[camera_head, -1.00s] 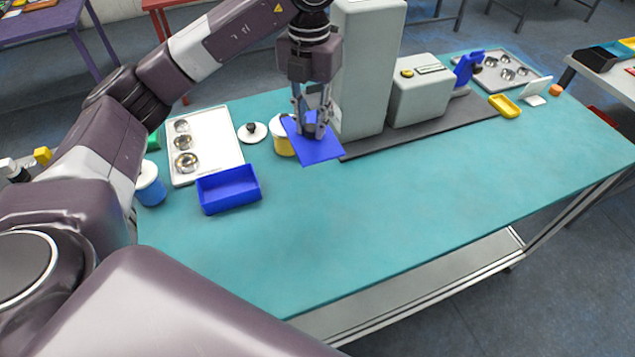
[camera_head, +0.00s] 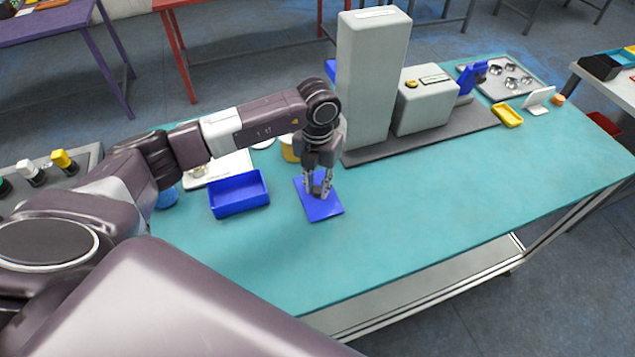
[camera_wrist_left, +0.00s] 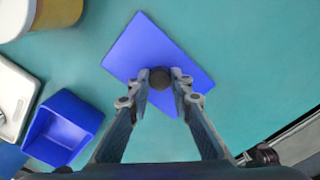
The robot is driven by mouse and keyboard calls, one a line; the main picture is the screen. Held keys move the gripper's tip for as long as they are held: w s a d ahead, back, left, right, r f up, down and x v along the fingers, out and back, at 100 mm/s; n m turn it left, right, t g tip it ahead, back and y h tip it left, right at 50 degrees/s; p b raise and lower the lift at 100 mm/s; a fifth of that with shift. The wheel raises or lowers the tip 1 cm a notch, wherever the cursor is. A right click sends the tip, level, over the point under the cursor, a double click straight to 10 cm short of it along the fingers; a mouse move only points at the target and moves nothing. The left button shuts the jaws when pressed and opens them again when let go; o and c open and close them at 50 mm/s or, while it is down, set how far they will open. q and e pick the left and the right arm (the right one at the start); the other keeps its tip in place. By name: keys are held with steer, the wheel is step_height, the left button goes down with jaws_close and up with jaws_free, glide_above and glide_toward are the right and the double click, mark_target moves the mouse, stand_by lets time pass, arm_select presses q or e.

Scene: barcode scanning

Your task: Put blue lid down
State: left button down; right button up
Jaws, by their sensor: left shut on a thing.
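The blue lid (camera_head: 322,208) is a flat square plate at the middle of the teal table, just right of the blue box. In the wrist view the lid (camera_wrist_left: 135,47) shows a dark round knob (camera_wrist_left: 160,78) at its centre. My left gripper (camera_head: 319,193) points down over the lid, its fingertips (camera_wrist_left: 160,78) shut on the knob. The lid lies flat at or very near the table surface; I cannot tell whether it touches. My right gripper is in neither view.
An open blue box (camera_head: 240,194) stands left of the lid, also in the wrist view (camera_wrist_left: 63,128). A yellow container (camera_head: 289,149) and a tall grey machine (camera_head: 370,85) stand behind. The teal table (camera_head: 420,220) is clear to the right and in front.

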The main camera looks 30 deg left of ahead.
mark_target(318, 189)
arm_select(q)
steer(key=shift+f, duration=0.1)
steer(key=shift+f, duration=0.15)
steer(key=c, duration=1.7)
jaws_free()
steer(key=shift+c, duration=0.2)
steer(key=shift+r, duration=0.3)
step_height(318, 189, up, 12)
steer(key=b, duration=0.4)
steer(key=shift+f, duration=0.1)
